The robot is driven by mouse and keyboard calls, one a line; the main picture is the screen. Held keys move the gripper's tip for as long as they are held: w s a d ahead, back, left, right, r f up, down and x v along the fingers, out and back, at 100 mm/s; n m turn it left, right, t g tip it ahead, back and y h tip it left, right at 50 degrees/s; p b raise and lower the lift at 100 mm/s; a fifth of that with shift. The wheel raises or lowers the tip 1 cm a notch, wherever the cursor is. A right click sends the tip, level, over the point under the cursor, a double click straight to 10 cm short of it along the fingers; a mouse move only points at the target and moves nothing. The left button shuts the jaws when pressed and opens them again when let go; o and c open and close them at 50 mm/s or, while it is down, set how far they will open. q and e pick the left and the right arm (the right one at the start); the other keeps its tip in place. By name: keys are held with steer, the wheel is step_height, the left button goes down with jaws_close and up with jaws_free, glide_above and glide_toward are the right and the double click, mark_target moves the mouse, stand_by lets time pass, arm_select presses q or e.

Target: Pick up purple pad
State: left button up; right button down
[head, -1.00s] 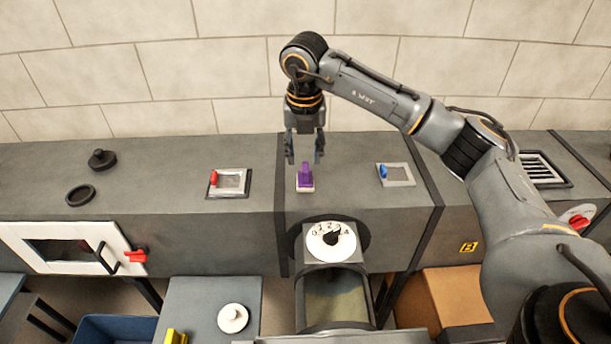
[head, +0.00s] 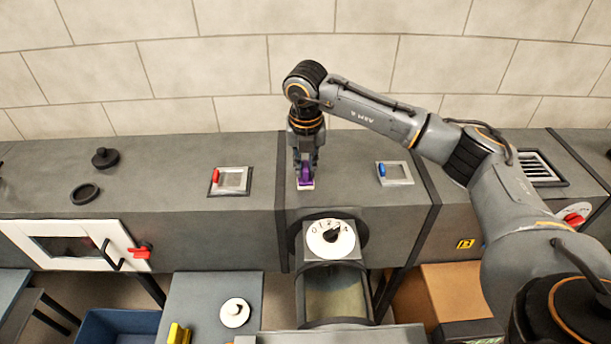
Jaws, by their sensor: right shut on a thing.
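The purple pad (head: 306,183) is a small purple block with a pale base. It stands on top of the grey duct (head: 345,192), near the front edge of its middle section. My right gripper (head: 306,170) reaches down from above and is shut on the pad's upper part. The fingers hide part of the pad. The pale base looks to be at the duct's surface; I cannot tell whether it touches. My left gripper is not in view.
Framed hatches with a red handle (head: 215,175) and a blue handle (head: 381,169) flank the pad. A white dial (head: 331,238) sits just in front and below. Black round caps (head: 104,158) are at the left. A tiled wall (head: 230,70) stands behind.

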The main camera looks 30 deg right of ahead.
mark_target(305, 164)
steer(key=shift+r, duration=0.1)
steer(key=shift+r+b, duration=0.2)
steer(key=shift+b, duration=0.1)
step_height(305, 164, up, 2)
steer(key=shift+r+b, duration=0.2)
steer(key=shift+b, duration=0.6)
steer(key=s+a+r+b, duration=0.2)
steer(key=s+a+r, duration=0.7)
steer(key=s+r, duration=0.1)
steer(key=shift+a, duration=0.3)
